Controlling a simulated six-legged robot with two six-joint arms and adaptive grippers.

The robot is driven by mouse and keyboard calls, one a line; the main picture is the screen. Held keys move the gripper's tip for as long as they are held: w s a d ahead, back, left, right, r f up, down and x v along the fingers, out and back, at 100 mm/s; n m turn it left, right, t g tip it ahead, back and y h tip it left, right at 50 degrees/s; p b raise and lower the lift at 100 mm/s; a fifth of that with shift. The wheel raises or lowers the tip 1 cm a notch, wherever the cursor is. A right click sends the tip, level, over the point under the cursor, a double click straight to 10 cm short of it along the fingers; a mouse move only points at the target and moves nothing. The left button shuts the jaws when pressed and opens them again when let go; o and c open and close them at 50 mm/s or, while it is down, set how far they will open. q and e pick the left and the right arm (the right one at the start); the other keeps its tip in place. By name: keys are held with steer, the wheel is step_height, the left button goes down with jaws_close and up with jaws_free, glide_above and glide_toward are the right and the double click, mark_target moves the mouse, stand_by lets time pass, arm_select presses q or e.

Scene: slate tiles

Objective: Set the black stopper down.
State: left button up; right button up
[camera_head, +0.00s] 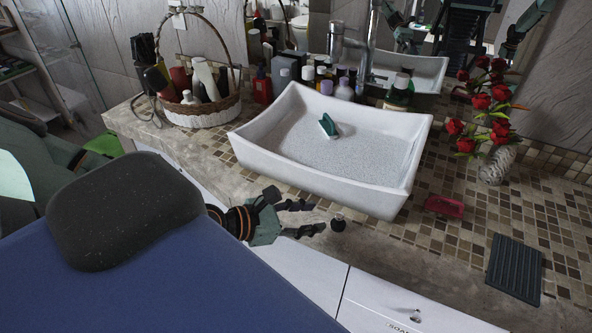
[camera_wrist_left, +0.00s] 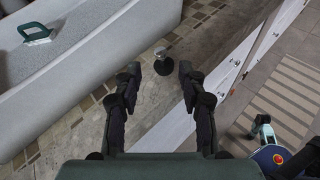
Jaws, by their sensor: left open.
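The black stopper (camera_head: 338,223), with a shiny metal top, stands upright on the counter near its front edge. In the left wrist view the stopper (camera_wrist_left: 162,66) shows between and just beyond the two fingertips. My left gripper (camera_head: 312,217) is open, its fingers pointing right toward the stopper; the same gripper (camera_wrist_left: 159,76) shows a gap on either side of it in the wrist view. Nothing is held. My right gripper does not show.
A white basin (camera_head: 290,168) holding a green-handled brush (camera_head: 328,126) stands behind. A red soap dish (camera_head: 444,207), a dark ribbed mat (camera_head: 515,268) and a vase of red flowers (camera_head: 496,165) are on the right. A wicker basket (camera_head: 203,114) stands left. The counter edge is close.

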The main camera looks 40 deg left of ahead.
arm_select(q)
steer(key=shift+p+v, duration=1.4)
steer(key=shift+p, duration=0.05)
steer(key=s+d+f+m+g, duration=0.6)
steer(key=d+m+g, duration=0.15)
steer(key=m, duration=0.65)
steer(key=s+f+m+g+y, duration=0.4)
steer(key=s+m+g+y, duration=0.1)
steer(key=s+m, duration=0.8)
steer(key=shift+f+m+y, duration=0.2)
steer(key=shift+m+y, duration=0.1)
steer(key=shift+m, duration=0.6)
steer(key=shift+w+d, duration=0.1)
steer(key=shift+w, duration=0.05)
steer(key=shift+f, duration=0.1)
